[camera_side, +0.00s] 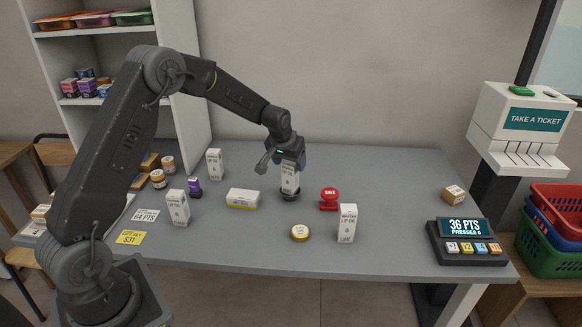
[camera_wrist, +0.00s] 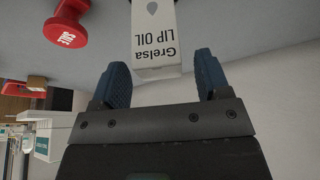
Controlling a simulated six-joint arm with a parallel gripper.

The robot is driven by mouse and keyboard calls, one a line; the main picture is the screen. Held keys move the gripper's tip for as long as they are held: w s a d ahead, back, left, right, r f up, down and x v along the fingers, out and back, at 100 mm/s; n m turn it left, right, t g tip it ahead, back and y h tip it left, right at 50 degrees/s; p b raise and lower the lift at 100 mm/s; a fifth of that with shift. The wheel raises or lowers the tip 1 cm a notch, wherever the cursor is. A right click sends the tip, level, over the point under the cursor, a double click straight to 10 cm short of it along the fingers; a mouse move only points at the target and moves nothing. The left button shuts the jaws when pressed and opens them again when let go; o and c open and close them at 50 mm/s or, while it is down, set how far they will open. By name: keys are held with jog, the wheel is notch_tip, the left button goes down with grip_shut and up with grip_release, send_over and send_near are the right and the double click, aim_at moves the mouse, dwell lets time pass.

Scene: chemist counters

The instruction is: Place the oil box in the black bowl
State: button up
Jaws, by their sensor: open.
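A white Grelsa lip oil box (camera_side: 290,178) stands upright in the small black bowl (camera_side: 290,196), its lower end inside the rim. In the wrist view the box (camera_wrist: 155,40) shows its printed face and near end. My gripper (camera_side: 291,163) is directly above the box, pointing down. In the wrist view my gripper (camera_wrist: 157,68) is open, with blue fingers either side of the box's end and gaps between. The bowl is not visible in the wrist view.
Similar white boxes stand at the left (camera_side: 178,208), back left (camera_side: 215,164) and front right (camera_side: 347,223). The right counter is mostly clear before the points display (camera_side: 466,241).

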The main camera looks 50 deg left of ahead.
jog(key=s+d+r+m, duration=0.1)
jog(key=s+d+r, duration=0.2)
jog(key=s+r, duration=0.35)
jog(key=s+d+r, duration=0.3)
jog(key=d+r, duration=0.1)
jog(key=r, duration=0.5)
jog(key=s+d+r+m+h, duration=0.1)
jog(key=s+d, duration=0.4)
jog(key=s, duration=0.7)
jog(key=s+d+r+m+t, duration=0.1)
jog(key=s+d, duration=0.4)
jog(key=s, duration=0.7)
jog(key=shift+s+r+m+t+h, duration=0.3)
jog(key=shift+m+h, duration=0.1)
jog(key=shift+m, duration=0.3)
